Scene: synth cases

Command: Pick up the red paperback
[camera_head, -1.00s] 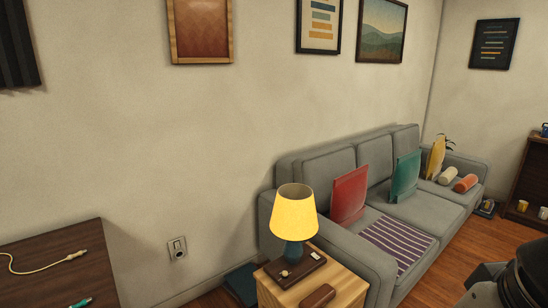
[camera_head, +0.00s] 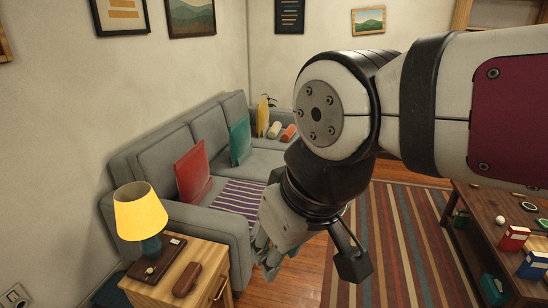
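A small red block-like item (camera_head: 514,238) with a pale side stands on the dark wooden table at the right. It may be the red paperback, but it is too small to tell for sure. My gripper (camera_head: 312,266) hangs in the middle of the head view, left of that table and well apart from it. Its dark right finger is spread away from the grey parts on its left, and nothing shows between them. My arm crosses the upper right and hides part of the room behind it.
The dark table (camera_head: 468,222) also holds a blue item (camera_head: 534,264) and several small things. A striped rug (camera_head: 392,250) lies in front of it. A grey sofa (camera_head: 150,165) with cushions and a side table (camera_head: 180,262) with a yellow lamp (camera_head: 140,212) stand at left.

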